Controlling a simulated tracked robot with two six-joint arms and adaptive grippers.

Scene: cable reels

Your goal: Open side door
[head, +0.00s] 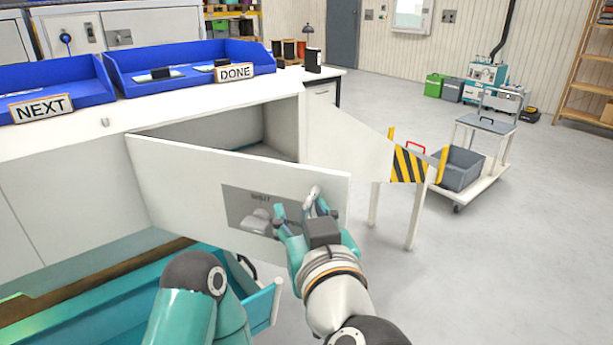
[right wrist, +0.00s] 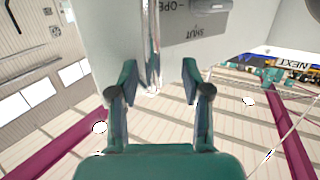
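The white side door (head: 190,185) of the cabinet stands partly open, swung outward, with a dark gap above it into the cabinet (head: 285,125). A grey label plate (head: 240,205) is on its face. The plate shows upside down in the right wrist view (right wrist: 200,35), with "SHUT" and "OPEN" on it. My right gripper (head: 306,208) is at the door's right end, in front of the plate. In the right wrist view its fingers (right wrist: 157,82) are apart, with a shiny metal bar (right wrist: 151,45) between them; contact cannot be told. My left gripper is not in view.
Blue trays (head: 190,75) with "NEXT" and "DONE" signs (head: 234,72) stand on the cabinet top. A striped yellow-black panel (head: 409,165) and a trolley with a grey bin (head: 458,169) are at right. The floor (head: 520,255) at lower right is free.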

